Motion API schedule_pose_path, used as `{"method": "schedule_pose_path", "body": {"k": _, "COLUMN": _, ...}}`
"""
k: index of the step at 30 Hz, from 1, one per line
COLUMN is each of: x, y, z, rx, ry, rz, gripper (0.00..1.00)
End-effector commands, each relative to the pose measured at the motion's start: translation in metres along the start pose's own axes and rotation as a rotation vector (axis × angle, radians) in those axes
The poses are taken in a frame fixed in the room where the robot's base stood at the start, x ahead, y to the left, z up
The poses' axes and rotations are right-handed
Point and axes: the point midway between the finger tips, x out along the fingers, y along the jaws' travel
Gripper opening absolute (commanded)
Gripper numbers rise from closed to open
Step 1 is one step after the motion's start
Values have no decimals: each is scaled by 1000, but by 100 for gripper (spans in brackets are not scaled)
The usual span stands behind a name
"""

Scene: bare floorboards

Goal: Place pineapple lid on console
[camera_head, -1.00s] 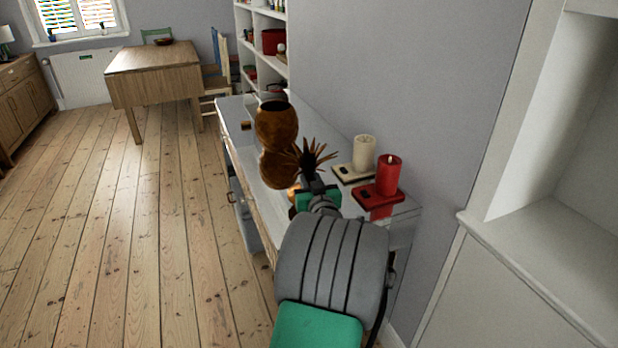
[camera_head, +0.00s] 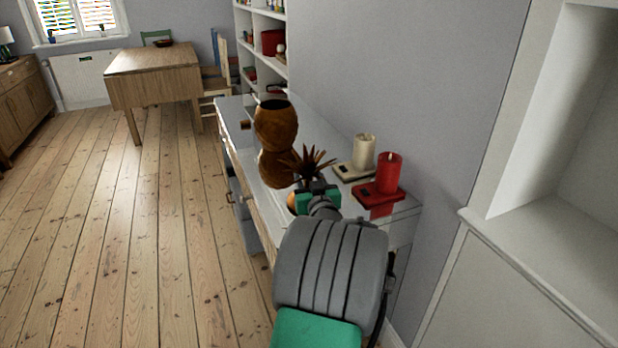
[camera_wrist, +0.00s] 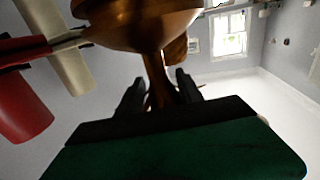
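The pineapple lid (camera_head: 308,160) is brown with spiky leaves and shows at my gripper (camera_head: 314,186) in the head view. In the wrist view a bronze, bowl-like part of the lid (camera_wrist: 140,22) fills the top. Its narrow stem runs down between the two dark fingers of my gripper (camera_wrist: 160,88), which are shut on it. The white console (camera_head: 238,138) runs along the wall, under and beyond my gripper. The lid is over its near part; any gap below is hidden. A brown, waisted pineapple vessel (camera_head: 276,128) with a dark open top stands on the console, just beyond the lid.
A red candle (camera_head: 389,172) and a cream candle (camera_head: 363,152) stand on small bases right of my gripper, close by. A white shelf unit (camera_head: 262,22) and a wooden table (camera_head: 152,65) are farther back. The floorboards at left are clear.

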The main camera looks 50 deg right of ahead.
Motion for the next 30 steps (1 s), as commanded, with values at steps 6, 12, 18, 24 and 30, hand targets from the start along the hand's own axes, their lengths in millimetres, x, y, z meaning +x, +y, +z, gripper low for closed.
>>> {"method": "schedule_pose_path", "body": {"k": 6, "x": -1, "y": 0, "z": 6, "rx": 4, "ry": -13, "rz": 1, "gripper": 43}}
{"method": "schedule_pose_path", "body": {"k": 12, "x": -9, "y": 1, "z": -7, "rx": 5, "ry": -12, "rz": 4, "gripper": 43}}
{"method": "schedule_pose_path", "body": {"k": 18, "x": -66, "y": 1, "z": -6, "rx": 3, "ry": -6, "rz": 6, "gripper": 43}}
{"method": "schedule_pose_path", "body": {"k": 24, "x": -109, "y": 2, "z": -9, "rx": 1, "ry": -5, "rz": 5, "gripper": 43}}
{"method": "schedule_pose_path", "body": {"k": 30, "x": -121, "y": 0, "z": -10, "rx": 1, "ry": -4, "rz": 0, "gripper": 43}}
